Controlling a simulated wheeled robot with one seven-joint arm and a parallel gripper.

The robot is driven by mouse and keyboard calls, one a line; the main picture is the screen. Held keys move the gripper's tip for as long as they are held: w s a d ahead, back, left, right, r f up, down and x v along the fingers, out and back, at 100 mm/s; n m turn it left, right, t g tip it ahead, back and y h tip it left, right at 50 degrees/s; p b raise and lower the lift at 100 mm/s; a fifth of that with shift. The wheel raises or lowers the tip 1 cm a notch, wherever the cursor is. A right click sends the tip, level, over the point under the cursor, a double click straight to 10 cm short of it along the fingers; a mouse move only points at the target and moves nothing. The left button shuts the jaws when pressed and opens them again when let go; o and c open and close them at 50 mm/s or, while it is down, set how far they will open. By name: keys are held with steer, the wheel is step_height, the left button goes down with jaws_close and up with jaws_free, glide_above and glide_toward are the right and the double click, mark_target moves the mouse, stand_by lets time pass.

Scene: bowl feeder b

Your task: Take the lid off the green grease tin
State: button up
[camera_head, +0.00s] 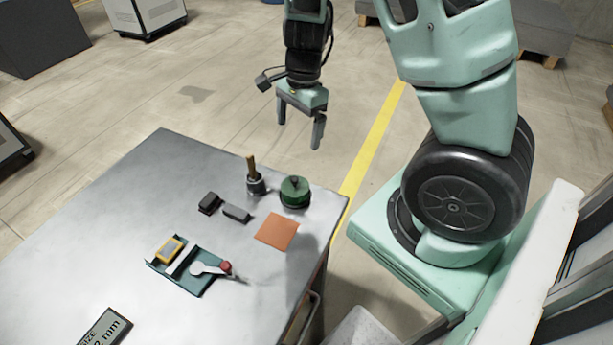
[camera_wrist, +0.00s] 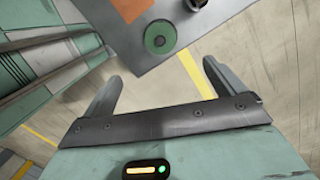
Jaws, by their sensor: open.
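The green grease tin (camera_head: 295,193) stands upright near the far right corner of the metal table, with its round green lid (camera_head: 295,184) and a dark knob on top. In the wrist view the lid (camera_wrist: 160,37) shows from above, beyond the fingers. My gripper (camera_head: 299,137) is open and empty. It hangs in the air past the table's far edge, above and behind the tin, apart from it.
A dark cup with a brown-handled brush (camera_head: 255,184) stands just left of the tin. An orange square (camera_head: 277,231) lies in front of it. Dark blocks (camera_head: 222,206) and a teal tray (camera_head: 190,272) with a yellow device lie further left. A size sign (camera_head: 104,328) is at the front.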

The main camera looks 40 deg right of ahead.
mark_target(295, 178)
steer(key=f+b, duration=0.1)
steer(key=f, duration=0.4)
steer(key=a+f+b, duration=0.1)
steer(key=f, duration=0.5)
steer(key=f+b, duration=0.2)
steer(key=f, duration=0.4)
steer(key=shift+a+f, duration=0.2)
steer(key=shift+a, duration=0.2)
steer(key=c, duration=1)
